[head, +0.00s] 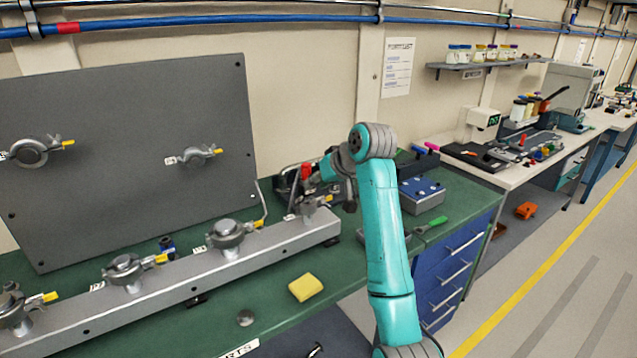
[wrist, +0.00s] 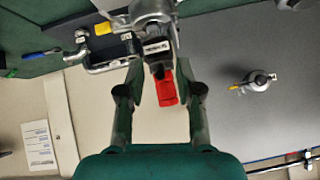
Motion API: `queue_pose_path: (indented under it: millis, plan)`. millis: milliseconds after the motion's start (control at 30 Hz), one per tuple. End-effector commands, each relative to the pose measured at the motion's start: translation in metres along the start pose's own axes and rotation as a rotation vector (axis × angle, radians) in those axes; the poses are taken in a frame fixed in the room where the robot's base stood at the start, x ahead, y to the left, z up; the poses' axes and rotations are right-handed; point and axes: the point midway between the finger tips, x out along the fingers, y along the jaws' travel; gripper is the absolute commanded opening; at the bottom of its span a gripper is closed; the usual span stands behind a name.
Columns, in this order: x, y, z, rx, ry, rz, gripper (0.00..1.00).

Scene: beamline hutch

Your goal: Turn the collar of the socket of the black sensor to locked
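In the wrist view a black sensor body with a white label (wrist: 156,48) hangs from a metal clamped fitting (wrist: 150,12). A red part (wrist: 164,92) is at its end; I cannot tell whether this is the socket's collar, or read any lock mark. My gripper (wrist: 159,72) is open, its two fingers on either side of the black and red parts. The red part lies nearer the right finger; I cannot tell whether they touch. In the head view the red part (head: 306,170) shows beside my arm's end at the bench's back, and the fingers are hard to make out.
A grey rail (head: 170,285) with several clamped flanges (head: 228,234) runs along the green bench. A grey upright panel (head: 120,130) stands behind it. A black device with a metal handle (wrist: 108,48) is close left of the sensor. A yellow sponge (head: 305,287) lies in front.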

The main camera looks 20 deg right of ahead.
Motion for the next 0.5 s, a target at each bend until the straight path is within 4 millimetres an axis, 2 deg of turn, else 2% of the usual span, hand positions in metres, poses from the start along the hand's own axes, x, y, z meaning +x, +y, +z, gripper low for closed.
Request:
queue_pose_path:
  millis: [67,200,233,500]
  plan:
    - [-0.0001,-0.0001,0.0000,0.000,0.000,0.000,0.35]
    - [-0.0003,-0.0001,0.0000,0.000,0.000,0.000,0.03]
    - [-0.0003,-0.0001,0.0000,0.000,0.000,0.000,0.00]
    - [-0.0003,-0.0006,0.0001,0.004,0.001,0.003,0.00]
